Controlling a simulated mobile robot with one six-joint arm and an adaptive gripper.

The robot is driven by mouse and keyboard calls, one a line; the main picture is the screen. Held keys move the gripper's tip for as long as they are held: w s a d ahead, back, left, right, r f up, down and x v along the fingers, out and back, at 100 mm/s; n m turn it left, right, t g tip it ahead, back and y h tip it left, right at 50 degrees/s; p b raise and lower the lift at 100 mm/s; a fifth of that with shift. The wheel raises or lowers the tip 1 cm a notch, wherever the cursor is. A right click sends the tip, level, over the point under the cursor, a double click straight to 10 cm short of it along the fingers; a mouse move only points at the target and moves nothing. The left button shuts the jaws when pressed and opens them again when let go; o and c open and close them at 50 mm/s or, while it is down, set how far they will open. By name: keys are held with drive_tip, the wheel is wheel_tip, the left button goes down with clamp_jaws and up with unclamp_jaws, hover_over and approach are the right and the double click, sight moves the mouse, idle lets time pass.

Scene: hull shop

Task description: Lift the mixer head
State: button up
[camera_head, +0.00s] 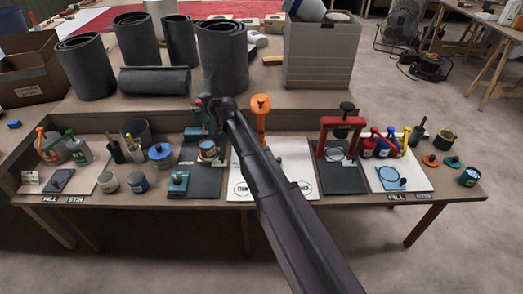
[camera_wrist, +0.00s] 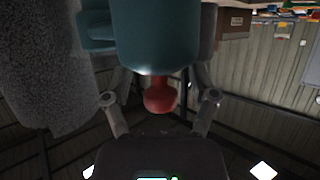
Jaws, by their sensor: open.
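The mixer is a teal machine on a dark base plate (camera_head: 205,182), left of the table's middle. Its teal mixer head (camera_head: 203,101) is partly hidden behind my arm in the head view. In the wrist view the mixer head (camera_wrist: 155,35) fills the upper middle, with a red knob (camera_wrist: 160,96) sticking out of it. My gripper (camera_wrist: 160,88) is open, with one finger on each side of the red knob. I cannot tell whether either finger touches the head. In the head view my gripper (camera_head: 216,118) is at the mixer. A cup (camera_head: 207,150) stands below the head.
A small teal box (camera_head: 178,183) sits at the plate's front. Beside it are a blue-lidded pot (camera_head: 160,155) and a white board (camera_head: 240,185). A red press frame (camera_head: 339,140) stands to the right. Dark rolls (camera_head: 222,55) and a grey crate (camera_head: 320,55) stand behind.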

sight(204, 131)
drive_tip(key=shift+f+b, duration=3.85)
drive_tip(key=shift+f, duration=0.35)
drive_tip(key=s+d+r+m+g+h+p, duration=0.2)
drive_tip(key=s+d+r+g+p, duration=0.1)
drive_tip(key=s+d+p, duration=0.5)
drive_tip(key=s+d+r+m+g+h+p, duration=0.2)
drive_tip(key=s+d+p, duration=0.6)
drive_tip(key=s+d, duration=0.6)
drive_tip(key=shift+s+r+g+h, duration=0.5)
drive_tip(key=shift+s+r+g, duration=0.2)
drive_tip(key=shift+s+r, duration=0.15)
drive_tip(key=shift+d, duration=0.1)
drive_tip(key=shift+w+f, duration=0.1)
drive_tip(key=w+a+r+n+t+y+b, duration=0.1)
drive_tip(key=w+a+n+t+y+b, duration=0.3)
drive_tip(key=w+a+b, duration=0.4)
drive_tip(key=w+a+t+y, duration=0.1)
drive_tip(key=w+a+t, duration=0.1)
drive_tip(key=w+a, duration=0.3)
drive_tip(key=shift+w+a+r+t, duration=0.3)
drive_tip(key=shift+w+a+r, duration=0.05)
drive_tip(key=shift+w+a, duration=0.1)
drive_tip(key=shift+w+a+f, duration=0.1)
